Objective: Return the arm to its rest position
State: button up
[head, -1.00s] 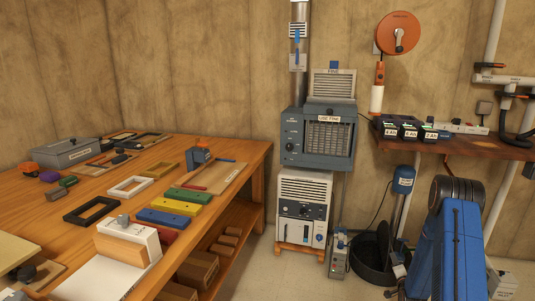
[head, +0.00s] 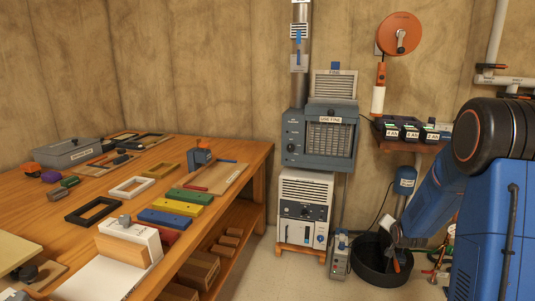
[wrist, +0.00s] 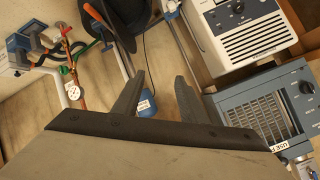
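My arm is the blue jointed body at the right of the head view, with a dark round joint at the top and a link slanting down to the left toward the black tub (head: 378,275). My gripper (wrist: 159,76) shows in the wrist view as two dark fingers standing apart with nothing between them. It is open and empty. In the head view its fingers cannot be made out clearly. The wrist view is turned, with the white unit (wrist: 235,28) and the grey-blue filter box (wrist: 265,112) at the right.
A wooden workbench (head: 235,158) with coloured blocks and frames fills the left. The filter box stands above the white unit against the wall. A wall shelf (head: 403,146) with small labelled boxes is behind my arm.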

jog(key=s+a+r+n+g+y, duration=0.1)
jog(key=s+a+r+n+g, duration=0.1)
jog(key=s+a+r, duration=0.65)
jog(key=s+a+r+n+g, duration=0.1)
jog(key=s+a+r+n, duration=0.15)
jog(key=s+r, duration=0.6)
jog(key=s+a+n+g, duration=0.1)
jog(key=s+a, duration=0.3)
jog(key=s, duration=1.2)
jog(key=s+a+n+g+y, duration=0.1)
jog(key=s+a+n, duration=0.3)
jog(key=s, duration=1.2)
jog(key=shift+a+f+g+y, duration=0.15)
jog(key=shift+a+g+y, duration=0.15)
jog(key=shift+a+g, duration=0.4)
jog(key=shift+w+d, duration=0.1)
jog(key=shift+d, duration=0.15)
